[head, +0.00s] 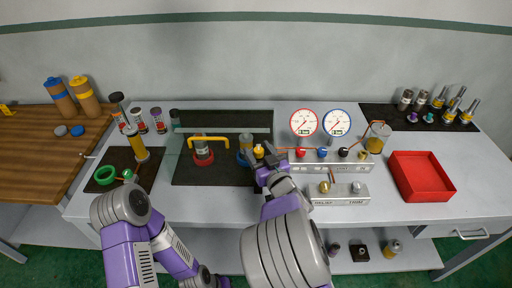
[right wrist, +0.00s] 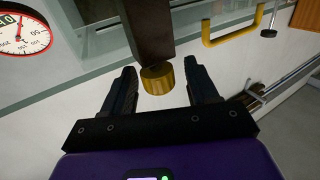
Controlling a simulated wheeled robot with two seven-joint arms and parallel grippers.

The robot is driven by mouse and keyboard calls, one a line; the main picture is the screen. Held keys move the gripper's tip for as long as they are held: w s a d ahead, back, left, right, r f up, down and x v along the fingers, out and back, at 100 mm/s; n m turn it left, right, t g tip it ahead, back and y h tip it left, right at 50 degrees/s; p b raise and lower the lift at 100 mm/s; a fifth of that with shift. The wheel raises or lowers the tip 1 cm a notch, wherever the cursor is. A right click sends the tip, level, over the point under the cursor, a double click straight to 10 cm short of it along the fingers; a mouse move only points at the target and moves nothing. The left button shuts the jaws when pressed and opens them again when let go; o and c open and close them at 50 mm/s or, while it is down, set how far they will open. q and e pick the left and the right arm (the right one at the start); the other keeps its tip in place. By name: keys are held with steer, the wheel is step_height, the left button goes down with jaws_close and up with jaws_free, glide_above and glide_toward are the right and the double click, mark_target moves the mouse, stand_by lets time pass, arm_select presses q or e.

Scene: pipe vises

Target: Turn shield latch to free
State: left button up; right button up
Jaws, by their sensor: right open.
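The shield latch shows as a small yellow knob (head: 258,151) at the right end of the clear shield (head: 224,123). In the right wrist view it is a round brass knob (right wrist: 157,79) below a dark bracket (right wrist: 147,30). My right gripper (head: 263,166) is at the latch, partly hiding it in the head view. In the right wrist view the open fingers (right wrist: 160,70) stand on either side of the knob, with gaps showing. The shield's yellow handle (head: 208,138) is left of the latch. My left gripper is not in view; only left arm links show.
Two round gauges (head: 304,123) and a manifold with coloured knobs (head: 323,154) stand right of my right gripper. A red tray (head: 421,176) lies farther right. A green ring (head: 106,175) is at the bench's left. Clear bench top lies before the tray.

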steer(key=shift+x, duration=1.05)
steer(key=c, duration=0.9)
steer(key=shift+c, duration=0.3)
